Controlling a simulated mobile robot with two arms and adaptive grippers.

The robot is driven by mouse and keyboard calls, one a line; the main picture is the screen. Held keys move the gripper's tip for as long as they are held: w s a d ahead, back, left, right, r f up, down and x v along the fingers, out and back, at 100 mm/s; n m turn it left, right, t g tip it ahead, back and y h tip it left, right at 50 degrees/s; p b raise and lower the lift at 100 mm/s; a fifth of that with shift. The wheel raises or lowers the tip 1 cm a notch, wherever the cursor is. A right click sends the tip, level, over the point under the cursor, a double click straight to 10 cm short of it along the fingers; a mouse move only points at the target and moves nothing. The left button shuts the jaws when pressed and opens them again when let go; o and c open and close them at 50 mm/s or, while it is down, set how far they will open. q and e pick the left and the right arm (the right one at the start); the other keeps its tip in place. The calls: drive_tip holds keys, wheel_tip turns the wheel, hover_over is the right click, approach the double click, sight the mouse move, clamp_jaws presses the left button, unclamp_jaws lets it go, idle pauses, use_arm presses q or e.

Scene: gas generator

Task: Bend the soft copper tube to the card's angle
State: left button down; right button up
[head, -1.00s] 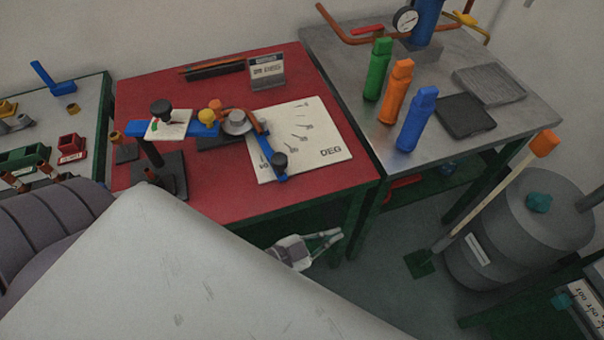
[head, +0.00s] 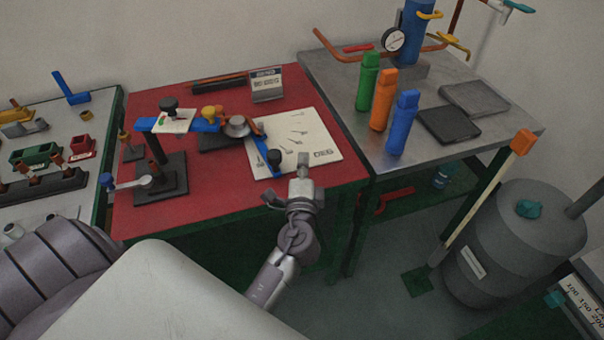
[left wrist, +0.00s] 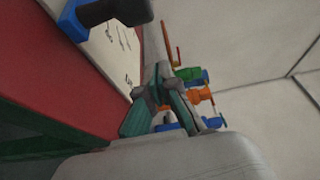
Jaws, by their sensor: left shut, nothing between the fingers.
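The tube bender, with a round grey former (head: 237,126), stands on the red bench. A short piece of copper tube (head: 258,128) shows at the former's right side. The bender's blue lever (head: 261,148) points toward the bench front and ends in a black knob (head: 275,157); the knob also shows large at the top of the left wrist view (left wrist: 128,10). The card (head: 267,86) stands behind the bender; its writing is too blurred to read surely. My left gripper (head: 303,163) is shut and empty, just right of and nearer than the knob, apparently apart from it. My right gripper is out of view.
A white angle sheet (head: 318,142) lies under the lever. Green (head: 368,82), orange (head: 382,100) and blue (head: 403,122) bottles stand on the grey table to the right. The red bench's front is mostly clear.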

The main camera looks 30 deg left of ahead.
use_arm(q)
drive_tip(key=shift+x, duration=1)
drive_tip(key=shift+s+a+p, duration=0.55)
drive_tip(key=shift+s+a, duration=0.5)
drive_tip(key=shift+s, duration=0.05)
drive_tip(key=shift+s+a, duration=0.25)
drive_tip(key=shift+s, duration=0.15)
drive_tip(key=shift+f, duration=0.1)
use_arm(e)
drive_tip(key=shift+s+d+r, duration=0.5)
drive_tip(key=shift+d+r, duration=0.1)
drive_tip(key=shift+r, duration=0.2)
